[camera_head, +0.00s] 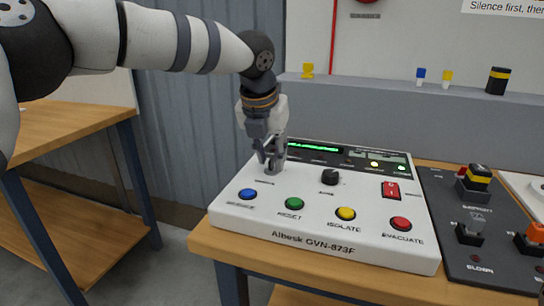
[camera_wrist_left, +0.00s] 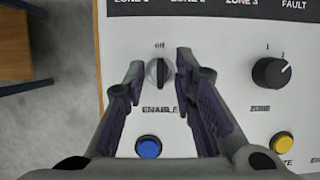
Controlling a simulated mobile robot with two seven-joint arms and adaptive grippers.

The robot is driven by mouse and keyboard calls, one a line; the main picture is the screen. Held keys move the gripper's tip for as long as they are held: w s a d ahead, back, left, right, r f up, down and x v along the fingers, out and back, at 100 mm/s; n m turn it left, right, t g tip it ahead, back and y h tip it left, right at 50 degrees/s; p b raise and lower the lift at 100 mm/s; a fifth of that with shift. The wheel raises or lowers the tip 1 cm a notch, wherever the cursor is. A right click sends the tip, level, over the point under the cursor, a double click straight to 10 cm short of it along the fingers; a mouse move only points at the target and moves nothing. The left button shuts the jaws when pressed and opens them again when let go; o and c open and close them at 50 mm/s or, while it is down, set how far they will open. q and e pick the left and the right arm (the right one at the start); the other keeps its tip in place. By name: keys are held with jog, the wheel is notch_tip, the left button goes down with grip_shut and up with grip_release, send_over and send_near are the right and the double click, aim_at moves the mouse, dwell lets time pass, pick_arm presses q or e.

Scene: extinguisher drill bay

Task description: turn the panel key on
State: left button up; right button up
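The panel key (camera_wrist_left: 159,73) is a small dark key in a round silvery switch, above the "ENABLE" label on the white control panel (camera_head: 325,255). Its dark bar stands about upright in the left wrist view, below a small label that seems to read "OFF". My left gripper (camera_head: 271,158) points down over the panel's left part and mostly hides the key in the head view. In the left wrist view my left gripper (camera_wrist_left: 161,68) is open, one finger on each side of the key, with a narrow gap on both sides. My right gripper is not in view.
A black zone knob (camera_head: 330,177) stands right of the key. Blue (camera_head: 247,194), green (camera_head: 294,203), yellow (camera_head: 346,213) and red (camera_head: 401,223) buttons line the front. A red rocker switch (camera_head: 390,190) is at the right. A dark switch board (camera_head: 480,240) lies beside the panel.

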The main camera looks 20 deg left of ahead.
pick_arm(q)
jog(key=shift+w+f, duration=0.15)
jog(key=shift+f, duration=0.1)
jog(key=shift+c, duration=0.6)
grip_shut()
